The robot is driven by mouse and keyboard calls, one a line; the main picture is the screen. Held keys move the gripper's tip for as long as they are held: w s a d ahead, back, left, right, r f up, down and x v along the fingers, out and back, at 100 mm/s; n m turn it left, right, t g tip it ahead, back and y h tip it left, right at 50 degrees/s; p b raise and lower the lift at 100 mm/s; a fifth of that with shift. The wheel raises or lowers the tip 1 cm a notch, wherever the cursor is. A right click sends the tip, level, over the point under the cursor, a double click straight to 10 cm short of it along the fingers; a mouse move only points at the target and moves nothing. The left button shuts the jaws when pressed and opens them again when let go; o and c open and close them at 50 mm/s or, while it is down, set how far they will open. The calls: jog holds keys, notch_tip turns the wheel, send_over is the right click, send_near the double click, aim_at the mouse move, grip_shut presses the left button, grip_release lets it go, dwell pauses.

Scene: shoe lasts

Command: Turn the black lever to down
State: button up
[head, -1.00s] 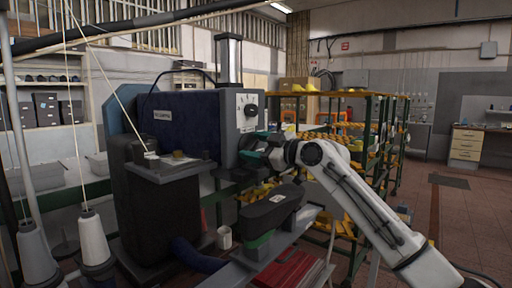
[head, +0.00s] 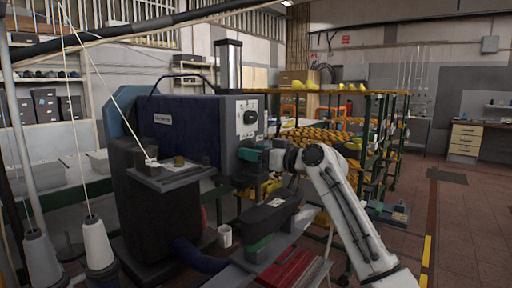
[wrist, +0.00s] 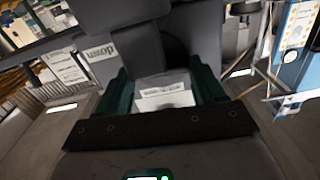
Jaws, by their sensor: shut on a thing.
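The dark machine (head: 180,125) stands left of centre in the head view, with a grey front panel carrying a small dial (head: 250,117). My gripper (head: 260,156) is against this panel, below the dial. In the wrist view its two green jaws (wrist: 164,78) close around dark grey parts of the machine. The black lever (wrist: 142,48) appears to be the dark block at the jaw tips; its full shape and angle are hard to tell. In the head view my gripper hides it. A label reading "down" (wrist: 103,50) sits just left of it in the wrist view.
A black shoe-shaped form (head: 268,218) on a support stands just below my gripper. A rack of yellow lasts (head: 330,135) stands behind my arm. White thread cones (head: 98,243) are at the front left. Open floor (head: 460,215) lies to the right.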

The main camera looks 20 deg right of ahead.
jog(key=m+p, duration=0.3)
jog(key=m, duration=0.3)
jog(key=shift+d, duration=0.1)
dwell(0.6)
jog(key=o, duration=1)
jog(key=shift+o, duration=0.2)
jog(key=shift+d, duration=0.1)
jog(key=b+v, duration=0.1)
jog(key=v, duration=0.9)
jog(key=shift+s+d+b, duration=0.2)
jog(key=shift+s+b, duration=0.05)
jog(key=shift+b, duration=0.1)
